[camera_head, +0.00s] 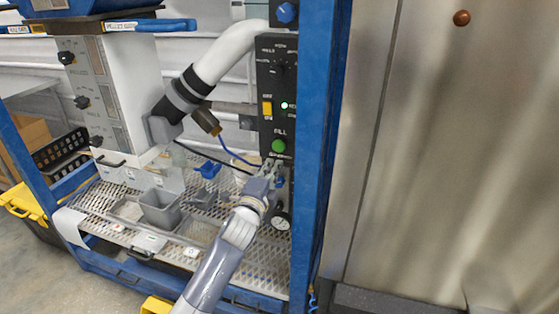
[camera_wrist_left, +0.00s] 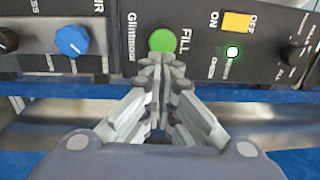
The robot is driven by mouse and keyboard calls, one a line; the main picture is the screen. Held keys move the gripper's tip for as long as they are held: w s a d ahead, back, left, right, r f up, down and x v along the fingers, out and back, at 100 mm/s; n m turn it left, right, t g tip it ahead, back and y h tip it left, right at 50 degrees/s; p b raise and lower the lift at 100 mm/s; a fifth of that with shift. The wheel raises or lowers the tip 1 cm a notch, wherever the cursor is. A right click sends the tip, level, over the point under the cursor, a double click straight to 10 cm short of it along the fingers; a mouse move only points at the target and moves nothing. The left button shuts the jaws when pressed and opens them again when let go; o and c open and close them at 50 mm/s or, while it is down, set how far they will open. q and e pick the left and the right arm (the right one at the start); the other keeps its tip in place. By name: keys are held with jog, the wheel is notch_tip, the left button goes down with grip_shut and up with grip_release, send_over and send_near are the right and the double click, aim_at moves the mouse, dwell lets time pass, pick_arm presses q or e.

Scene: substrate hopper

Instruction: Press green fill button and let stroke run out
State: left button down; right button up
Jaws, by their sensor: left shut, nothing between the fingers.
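The green fill button (camera_head: 278,145) sits on a black control panel (camera_head: 265,95) on the blue frame, under the label FILL. It also shows in the left wrist view (camera_wrist_left: 162,40), straight beyond the fingertips. My left gripper (camera_head: 270,166) is just below the button in the head view. In the left wrist view its fingers (camera_wrist_left: 159,58) are shut and empty, with the tips at the near edge of the button. I cannot tell whether they touch it. My right gripper is not in view.
An orange switch (camera_head: 267,108) and a lit lamp (camera_head: 284,105) are above the button. A blue knob (camera_wrist_left: 72,40) is on the panel. A grey cup (camera_head: 160,208) stands on the perforated deck. A blue post (camera_head: 312,130) rises right of the panel.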

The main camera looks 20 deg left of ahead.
aim_at(283, 149)
pick_arm(q)
jog(key=w+b, duration=0.3)
jog(key=w, duration=0.3)
jog(key=shift+w+d+r, duration=0.1)
jog(key=shift+w+r, duration=0.05)
jog(key=shift+w, duration=0.15)
jog(key=shift+r, duration=0.1)
